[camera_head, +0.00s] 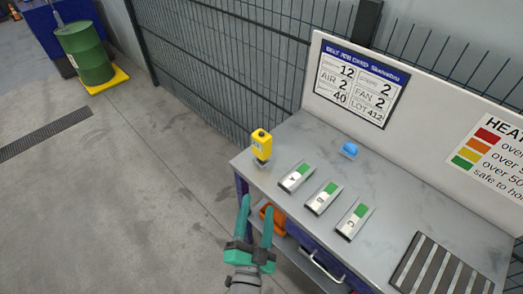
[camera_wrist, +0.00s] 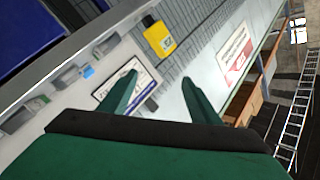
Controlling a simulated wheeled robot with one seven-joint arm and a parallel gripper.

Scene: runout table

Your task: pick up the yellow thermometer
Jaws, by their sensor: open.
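The yellow thermometer (camera_head: 262,142) stands upright at the near left corner of the grey table, on a small grey base. In the wrist view the yellow thermometer (camera_wrist: 160,39) shows beyond my fingers, above the gap between them. My gripper (camera_head: 257,208) has green fingers that are apart, with nothing between them. It is in front of the table's left end, lower in the head picture than the thermometer and apart from it. In the wrist view the open fingers of my gripper (camera_wrist: 158,85) point up the picture.
The table (camera_head: 385,200) holds metal blocks A (camera_head: 293,180), B (camera_head: 319,202) and C (camera_head: 349,223), a blue object (camera_head: 349,150) and a striped rack (camera_head: 440,268). A board (camera_head: 360,85) and mesh fence stand behind. An orange bin (camera_head: 279,219) sits below.

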